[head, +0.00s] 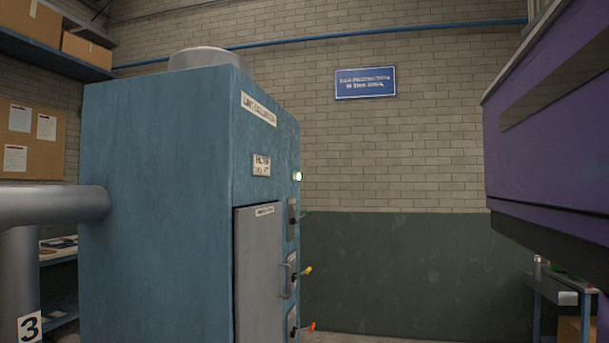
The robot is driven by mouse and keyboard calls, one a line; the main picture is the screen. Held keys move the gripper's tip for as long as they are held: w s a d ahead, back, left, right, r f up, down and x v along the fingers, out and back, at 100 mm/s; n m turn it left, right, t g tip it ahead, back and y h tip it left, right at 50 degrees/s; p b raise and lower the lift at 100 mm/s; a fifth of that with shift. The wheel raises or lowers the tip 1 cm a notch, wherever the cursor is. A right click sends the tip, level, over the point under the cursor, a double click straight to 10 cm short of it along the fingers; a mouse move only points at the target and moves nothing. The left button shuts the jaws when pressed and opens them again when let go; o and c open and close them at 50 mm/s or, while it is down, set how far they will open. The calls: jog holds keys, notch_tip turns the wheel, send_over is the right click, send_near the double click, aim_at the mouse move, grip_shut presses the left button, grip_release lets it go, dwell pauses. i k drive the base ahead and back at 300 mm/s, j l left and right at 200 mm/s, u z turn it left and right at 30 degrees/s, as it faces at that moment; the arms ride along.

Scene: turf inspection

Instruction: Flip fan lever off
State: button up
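A tall blue cabinet (155,170) stands left of centre, seen from its corner. Its narrow front face carries small control plates along the right edge. A lever with a yellow-orange tip (308,270) sticks out to the right at mid-low height. A lever with a red-orange tip (307,328) sticks out below it near the bottom of the picture. A green lamp (297,176) is lit above them. The levers' labels are too small to read, so I cannot tell which is the fan lever. My gripper is not in view.
A grey pipe (55,206) joins the cabinet's left side. A grey door panel (258,273) is on its front. A large purple body (550,130) overhangs at right, above a blue bench (560,290). Open room lies between cabinet and bench, before the wall.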

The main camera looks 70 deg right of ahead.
aim_at(306, 213)
jog(key=l+z, duration=0.25)
jog(key=l, duration=0.3)
jog(key=i+l+z, duration=0.1)
jog(key=l+z, duration=0.15)
jog(key=l, duration=0.3)
jog(key=i+l+z, duration=0.1)
jog(key=l+z, duration=0.15)
jog(key=l, duration=0.3)
jog(key=l+u, duration=0.1)
jog(key=u, duration=0.3)
jog(key=l+u, duration=0.1)
jog(key=u, duration=0.25)
jog(key=l+u, duration=0.1)
jog(key=u, duration=0.3)
jog(key=l+u, duration=0.1)
jog(key=u, duration=0.25)
jog(key=z, duration=1.9)
jog(key=i+l, duration=0.1)
